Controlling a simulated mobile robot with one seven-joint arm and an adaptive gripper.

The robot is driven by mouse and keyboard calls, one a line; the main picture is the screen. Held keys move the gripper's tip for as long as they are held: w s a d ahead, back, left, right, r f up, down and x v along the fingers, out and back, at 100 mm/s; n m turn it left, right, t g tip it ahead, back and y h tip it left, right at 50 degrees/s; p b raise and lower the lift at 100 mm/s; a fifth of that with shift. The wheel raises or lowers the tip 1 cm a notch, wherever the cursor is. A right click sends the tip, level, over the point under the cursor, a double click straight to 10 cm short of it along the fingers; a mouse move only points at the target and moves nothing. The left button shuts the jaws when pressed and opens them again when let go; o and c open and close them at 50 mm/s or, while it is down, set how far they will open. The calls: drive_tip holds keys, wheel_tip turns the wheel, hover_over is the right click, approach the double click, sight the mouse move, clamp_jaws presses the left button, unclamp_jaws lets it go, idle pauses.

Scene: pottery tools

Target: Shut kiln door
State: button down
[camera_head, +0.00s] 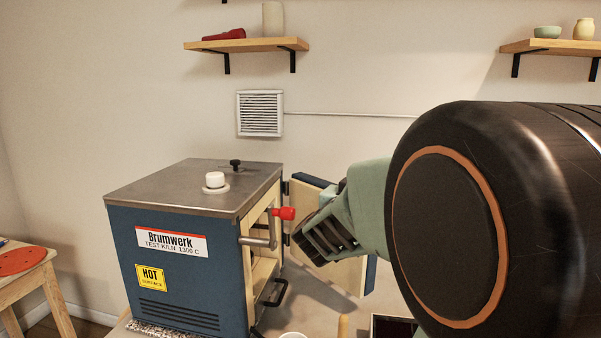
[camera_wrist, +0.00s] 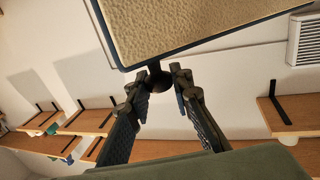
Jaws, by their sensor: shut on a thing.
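The kiln (camera_head: 185,245) is a blue box with a grey metal top. Its door (camera_head: 351,275) stands open to the right, with a pale inner face and blue edges. My gripper (camera_head: 312,238) is in front of the door and hides part of it. In the wrist view the door's textured inner panel (camera_wrist: 190,25) fills the top. My gripper also shows there (camera_wrist: 155,80), with its fingers shut on a dark knob (camera_wrist: 153,77) at the door's edge.
A red-tipped lever (camera_head: 284,213) and a black handle (camera_head: 276,293) stick out at the kiln's opening side. A white knob (camera_head: 214,181) sits on the kiln's top. A wooden stool with a red disc (camera_head: 18,261) stands at left. Shelves (camera_head: 247,45) hang on the wall.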

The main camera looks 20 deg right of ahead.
drive_tip(key=shift+s+a, duration=0.15)
drive_tip(key=shift+a, duration=0.05)
idle(0.3)
drive_tip(key=c, duration=1.7)
unclamp_jaws()
drive_tip(key=shift+r, duration=0.1)
wheel_tip(320, 180, up, 10)
